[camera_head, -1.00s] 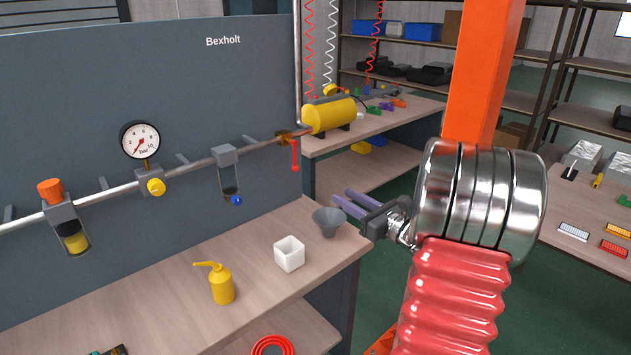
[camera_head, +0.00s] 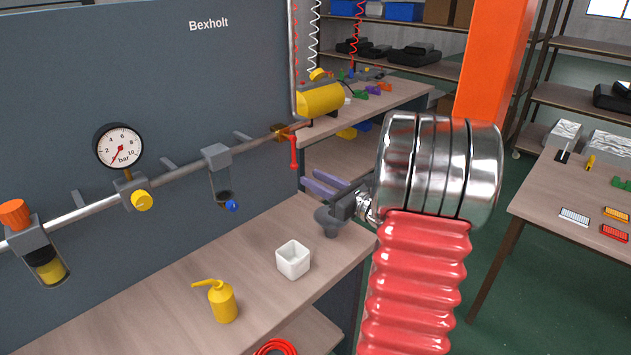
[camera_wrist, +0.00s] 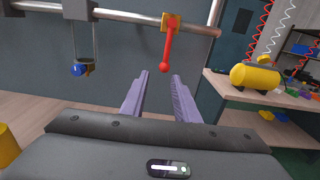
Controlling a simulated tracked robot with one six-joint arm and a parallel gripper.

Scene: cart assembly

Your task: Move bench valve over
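The bench valve has a brass body (camera_head: 281,131) on the pipe and a red lever (camera_head: 293,152) that hangs straight down from it. In the wrist view the brass body (camera_wrist: 171,22) and the red lever (camera_wrist: 167,48) are above and just beyond my fingertips. My gripper (camera_head: 313,184) is open, its two purple fingers apart with nothing between them. It is below and to the right of the lever in the head view. In the wrist view the fingertips (camera_wrist: 160,76) sit just below the lever's round red end, apart from it.
The metal pipe (camera_head: 88,209) runs along the grey panel (camera_head: 110,70) with a gauge (camera_head: 119,147) and filter bowls. A yellow tank (camera_head: 320,100) is behind.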

